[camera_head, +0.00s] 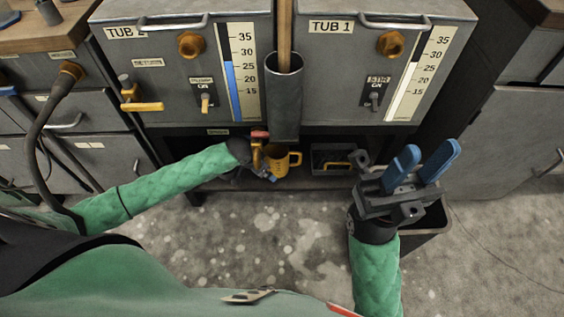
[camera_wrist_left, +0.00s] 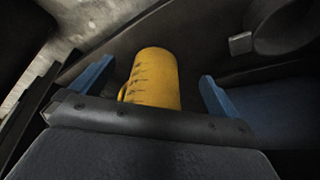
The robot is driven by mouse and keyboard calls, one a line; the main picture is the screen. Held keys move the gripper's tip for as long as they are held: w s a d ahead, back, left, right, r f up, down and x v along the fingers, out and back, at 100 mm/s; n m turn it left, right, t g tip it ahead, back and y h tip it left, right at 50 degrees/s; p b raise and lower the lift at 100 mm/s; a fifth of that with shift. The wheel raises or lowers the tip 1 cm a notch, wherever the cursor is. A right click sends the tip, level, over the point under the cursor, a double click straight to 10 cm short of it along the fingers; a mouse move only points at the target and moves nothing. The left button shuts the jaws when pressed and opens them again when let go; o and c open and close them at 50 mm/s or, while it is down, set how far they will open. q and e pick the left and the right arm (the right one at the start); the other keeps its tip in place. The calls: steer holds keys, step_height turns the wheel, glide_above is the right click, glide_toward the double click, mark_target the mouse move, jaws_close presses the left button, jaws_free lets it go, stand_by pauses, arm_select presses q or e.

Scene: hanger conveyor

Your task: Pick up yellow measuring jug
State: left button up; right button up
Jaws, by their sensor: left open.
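The yellow measuring jug (camera_head: 277,160) stands on the low shelf under the tubs, with its handle to the right in the head view. In the left wrist view the jug (camera_wrist_left: 153,80) shows dark scale marks and lies between the two blue fingers. My left gripper (camera_head: 268,167) is at the jug's left side in the head view; in the wrist view it is open, with gaps on both sides of the jug. My right gripper (camera_head: 422,162) is open and empty, with blue fingers pointing up, right of the shelf.
A dark basket (camera_head: 332,158) sits on the shelf right of the jug. A dark bin (camera_head: 428,220) stands on the floor behind my right gripper. A grey tube (camera_head: 285,100) hangs between the tubs above the jug. The floor in front is clear.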

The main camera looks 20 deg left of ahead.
mark_target(269, 161)
arm_select(q)
steer(key=w, duration=0.1)
steer(key=w+d, duration=0.1)
steer(key=w, duration=0.1)
steer(key=shift+d+b, duration=0.25)
steer(key=shift+b, duration=0.05)
steer(key=shift+w+d, duration=0.2)
steer(key=shift+w, duration=0.1)
steer(key=w, duration=0.1)
steer(key=w+d+b, duration=0.2)
steer(key=shift+w+f, duration=0.25)
steer(key=shift+w, duration=0.1)
steer(key=shift+f, duration=0.3)
steer(key=shift+d, duration=0.1)
steer(key=c, duration=1)
